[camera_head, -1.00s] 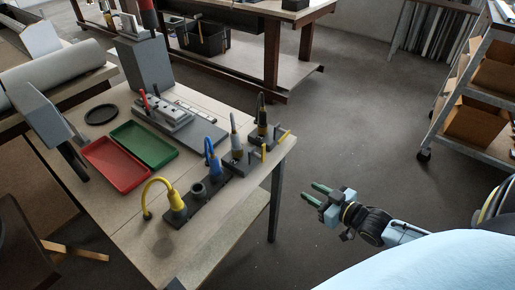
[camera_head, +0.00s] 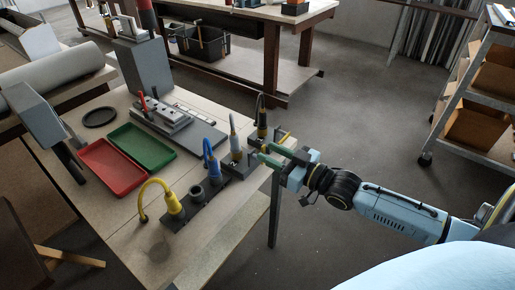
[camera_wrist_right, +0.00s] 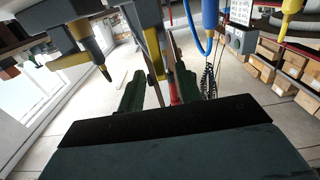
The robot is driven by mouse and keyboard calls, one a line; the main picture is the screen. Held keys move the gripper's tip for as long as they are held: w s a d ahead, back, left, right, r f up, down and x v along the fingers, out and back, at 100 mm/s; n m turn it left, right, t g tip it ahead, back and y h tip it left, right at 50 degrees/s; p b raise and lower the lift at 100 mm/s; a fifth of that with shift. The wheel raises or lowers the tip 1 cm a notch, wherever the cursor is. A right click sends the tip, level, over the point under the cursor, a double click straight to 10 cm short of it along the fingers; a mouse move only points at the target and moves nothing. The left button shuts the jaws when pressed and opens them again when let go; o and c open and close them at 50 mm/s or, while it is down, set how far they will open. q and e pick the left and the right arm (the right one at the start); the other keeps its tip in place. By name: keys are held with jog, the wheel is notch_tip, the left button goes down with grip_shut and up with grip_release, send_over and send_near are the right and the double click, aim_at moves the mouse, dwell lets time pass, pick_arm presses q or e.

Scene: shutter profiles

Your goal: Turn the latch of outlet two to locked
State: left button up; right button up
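A row of dark sockets stands along the table's right edge, with a yellow plug (camera_head: 172,203), a blue plug (camera_head: 211,166), a grey plug (camera_head: 235,145) and a black plug (camera_head: 262,122). A yellow latch lever (camera_head: 285,136) shows beside the black plug's socket. My right gripper (camera_head: 264,152) is open at the grey plug's socket. In the right wrist view a yellow lever (camera_wrist_right: 154,46) stands upright between the spread dark green fingers (camera_wrist_right: 160,75); contact cannot be told. No outlet number is readable on the sockets. My left gripper is out of view.
A red tray (camera_head: 112,168) and a green tray (camera_head: 143,146) lie left of the sockets. A grey fixture (camera_head: 165,115) stands behind them. An empty socket (camera_head: 197,194) sits between the yellow and blue plugs. The floor right of the table is clear.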

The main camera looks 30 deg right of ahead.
aim_at(264, 150)
jog(key=shift+b+x, duration=0.3)
jog(key=shift+x, duration=2.15)
grip_shut()
